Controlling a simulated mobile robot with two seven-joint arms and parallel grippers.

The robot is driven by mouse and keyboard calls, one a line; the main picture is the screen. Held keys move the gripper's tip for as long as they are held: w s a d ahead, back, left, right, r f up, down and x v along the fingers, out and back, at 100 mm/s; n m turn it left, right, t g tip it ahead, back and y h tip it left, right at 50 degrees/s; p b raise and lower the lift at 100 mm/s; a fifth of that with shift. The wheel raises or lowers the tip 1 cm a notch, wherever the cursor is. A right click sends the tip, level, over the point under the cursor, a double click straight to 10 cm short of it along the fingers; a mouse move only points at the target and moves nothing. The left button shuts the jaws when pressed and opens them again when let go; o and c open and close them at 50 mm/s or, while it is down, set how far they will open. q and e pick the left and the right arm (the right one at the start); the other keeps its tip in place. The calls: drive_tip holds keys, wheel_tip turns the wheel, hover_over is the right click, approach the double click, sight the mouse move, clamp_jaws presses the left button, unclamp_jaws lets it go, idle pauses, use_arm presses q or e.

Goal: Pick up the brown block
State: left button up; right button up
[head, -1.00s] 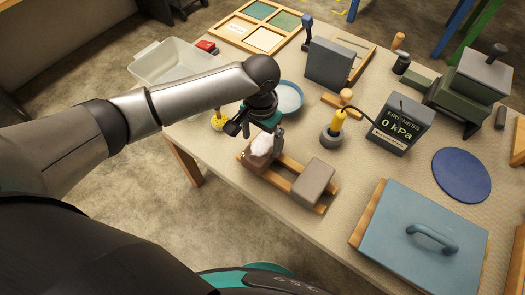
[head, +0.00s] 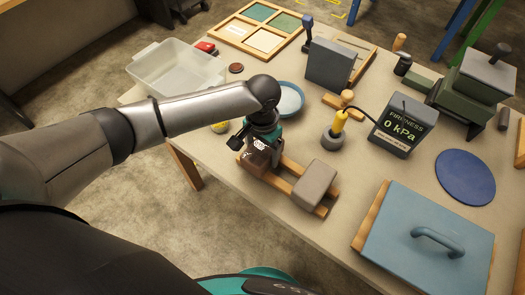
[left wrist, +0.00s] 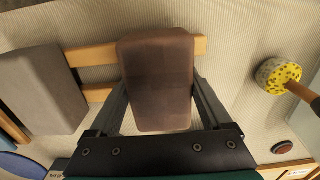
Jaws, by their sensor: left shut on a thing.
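The brown block (head: 254,159) is at the left end of a wooden rail rack near the table's front edge. My left gripper (head: 262,146) reaches down over it and is shut on it. In the left wrist view the brown block (left wrist: 157,80) sits between the two dark fingers of my left gripper (left wrist: 160,105), one on each side. The rails pass behind the block there; I cannot tell whether it touches them. My right gripper is not in view.
A grey-beige block (head: 315,184) lies on the right end of the rack (head: 285,184). A yellow probe (head: 336,127) and firmness meter (head: 402,126) stand behind. A blue bowl (head: 290,98) and clear tub (head: 175,72) are farther back. A blue handled board (head: 425,235) is at right.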

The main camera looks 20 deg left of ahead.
use_arm(q)
clamp_jaws()
drive_tip(key=shift+w+r, duration=0.1)
drive_tip(key=shift+r, duration=0.1)
idle(0.3)
